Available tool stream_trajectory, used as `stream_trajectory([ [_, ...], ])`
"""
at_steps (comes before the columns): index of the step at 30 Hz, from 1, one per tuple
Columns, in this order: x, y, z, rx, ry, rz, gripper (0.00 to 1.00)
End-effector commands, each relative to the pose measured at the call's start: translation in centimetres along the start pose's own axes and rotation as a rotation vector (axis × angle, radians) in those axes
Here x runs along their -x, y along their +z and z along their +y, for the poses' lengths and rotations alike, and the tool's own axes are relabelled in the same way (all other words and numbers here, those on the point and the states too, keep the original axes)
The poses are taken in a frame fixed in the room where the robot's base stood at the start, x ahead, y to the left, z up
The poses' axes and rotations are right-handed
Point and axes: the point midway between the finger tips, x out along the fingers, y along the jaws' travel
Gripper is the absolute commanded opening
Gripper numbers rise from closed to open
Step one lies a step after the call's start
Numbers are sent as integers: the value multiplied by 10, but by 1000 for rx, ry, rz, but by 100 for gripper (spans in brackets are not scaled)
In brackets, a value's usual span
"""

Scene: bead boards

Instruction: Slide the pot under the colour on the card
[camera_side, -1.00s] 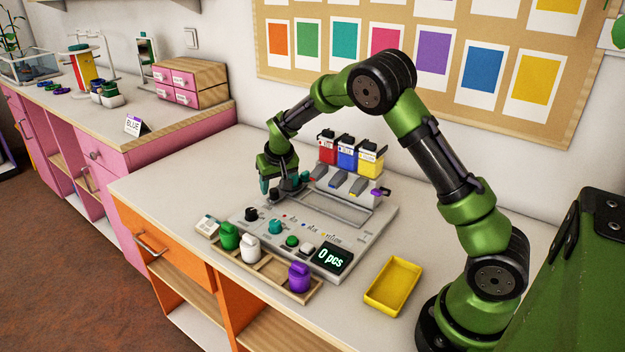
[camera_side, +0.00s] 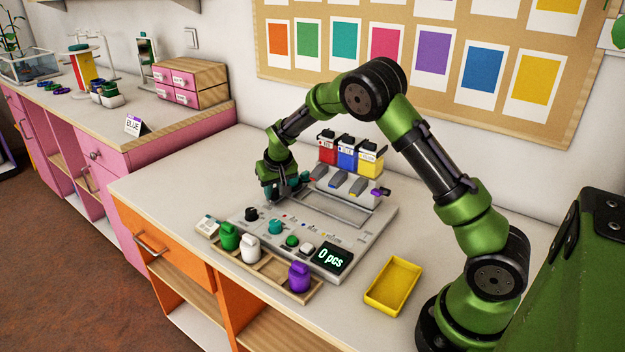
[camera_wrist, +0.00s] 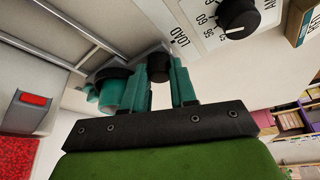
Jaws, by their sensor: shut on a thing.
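The card (camera_side: 133,125) reads BLUE and stands on the pink cabinet at the left. Red (camera_side: 327,147), blue (camera_side: 347,154) and yellow (camera_side: 370,162) hoppers stand in a row behind the grey machine (camera_side: 350,228). My gripper (camera_side: 271,194) is down at the machine's left end. In the wrist view its teal fingers (camera_wrist: 160,85) are shut on a black knob (camera_wrist: 158,66) beside the LOAD mark. A dark round thing with teal parts (camera_wrist: 112,76), seemingly the pot, sits just left of the fingers; the gripper partly hides it.
Green (camera_side: 228,236), white (camera_side: 250,249) and purple (camera_side: 299,277) jars stand in a wooden rack at the front. The display (camera_side: 331,257) reads 0 pcs. A yellow tray (camera_side: 393,286) lies at the right. The machine's long opening (camera_side: 337,210) is clear.

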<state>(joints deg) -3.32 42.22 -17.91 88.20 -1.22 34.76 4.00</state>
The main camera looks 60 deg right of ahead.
Motion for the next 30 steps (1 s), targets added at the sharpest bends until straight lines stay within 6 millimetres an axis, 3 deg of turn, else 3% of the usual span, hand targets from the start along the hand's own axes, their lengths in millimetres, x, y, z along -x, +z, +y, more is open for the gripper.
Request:
stream_trajectory([
  [8, 5, 9, 6, 0, 1, 0, 0],
  [15, 20, 47, 26, 0, 1, -1, 0],
  [21, 28, 68, 38, 1, 1, 0, 0],
  [30, 29, 70, 39, 1, 0, 2, 0],
])
